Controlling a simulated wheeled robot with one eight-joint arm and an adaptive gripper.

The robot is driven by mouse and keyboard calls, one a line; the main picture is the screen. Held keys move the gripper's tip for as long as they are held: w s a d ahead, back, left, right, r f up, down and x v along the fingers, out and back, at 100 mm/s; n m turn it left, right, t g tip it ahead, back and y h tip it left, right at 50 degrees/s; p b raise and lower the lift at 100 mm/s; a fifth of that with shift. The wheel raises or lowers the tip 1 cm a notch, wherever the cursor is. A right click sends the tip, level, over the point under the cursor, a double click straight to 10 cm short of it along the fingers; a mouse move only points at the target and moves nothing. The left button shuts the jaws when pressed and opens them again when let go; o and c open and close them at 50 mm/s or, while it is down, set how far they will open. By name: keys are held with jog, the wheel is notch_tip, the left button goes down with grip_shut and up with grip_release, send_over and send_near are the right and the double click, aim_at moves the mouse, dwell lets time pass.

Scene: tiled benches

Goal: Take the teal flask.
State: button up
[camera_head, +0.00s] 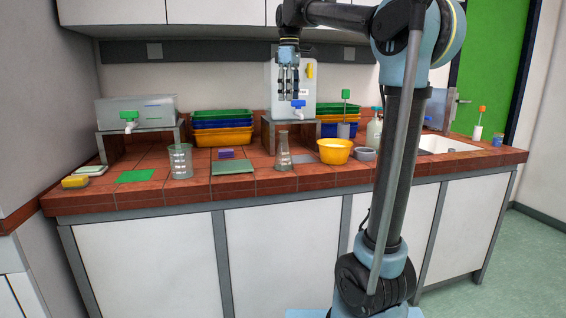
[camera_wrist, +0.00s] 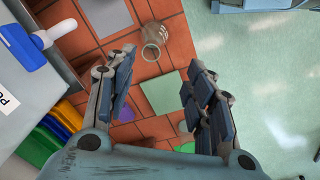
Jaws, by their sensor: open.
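A conical glass flask (camera_head: 283,155) stands upright on the red tiled bench, near its middle. It looks clear and greyish; I cannot make out a teal tint. In the wrist view the flask (camera_wrist: 152,48) shows from above, its round mouth at the top middle, beyond my fingertips. My gripper (camera_head: 288,97) points down above the bench, higher than the flask and apart from it. In the wrist view my gripper (camera_wrist: 161,64) has its fingers spread wide with nothing between them.
A grey-green mat (camera_head: 232,167), a purple block (camera_head: 226,153) and a glass beaker (camera_head: 180,161) are left of the flask. A yellow bowl (camera_head: 335,151) is to its right. A raised tank with a blue tap (camera_head: 298,104) and stacked trays (camera_head: 222,136) stand behind.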

jog(key=w+a+r, duration=0.1)
jog(key=a, duration=0.1)
jog(key=n, duration=0.1)
send_over(284, 135)
jog(key=w, duration=0.1)
notch_tip(284, 135, down, 12)
jog(key=r, duration=0.1)
jog(key=shift+w+f, duration=0.2)
jog(key=shift+f, duration=1.3)
jog(key=shift+w+f, duration=0.15)
jog(key=shift+f, duration=1.3)
jog(key=shift+c, duration=0.6)
grip_shut()
